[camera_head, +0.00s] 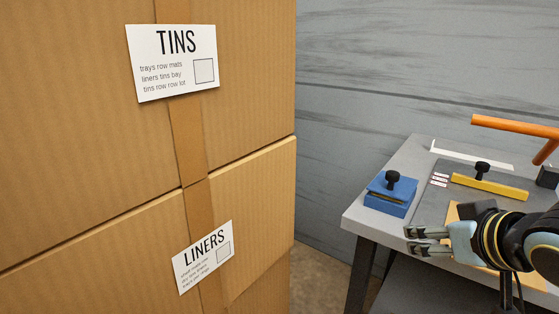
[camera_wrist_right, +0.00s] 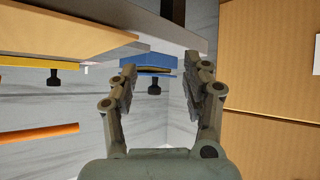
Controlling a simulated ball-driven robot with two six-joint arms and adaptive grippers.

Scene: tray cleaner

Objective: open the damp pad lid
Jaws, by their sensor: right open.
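The damp pad box (camera_head: 385,207) is blue and stands at the near left corner of the grey table. Its blue lid (camera_head: 380,187) lies on top, with a black knob (camera_head: 392,178) standing up from it. In the wrist view, which is upside down, the box (camera_wrist_right: 165,60) and the knob (camera_wrist_right: 154,86) show beyond and between my fingers. My right gripper (camera_head: 412,240) is open and empty, with its fingers pointing left. It is in front of the box in the head view, apart from it. My left gripper is not in view.
A yellow bar (camera_head: 490,187) with a black knob lies on a dark mat on the table (camera_head: 412,152). An orange handle (camera_head: 510,126) is above the back right. Tall stacked cardboard boxes (camera_head: 240,120) fill the left, with a gap before the table.

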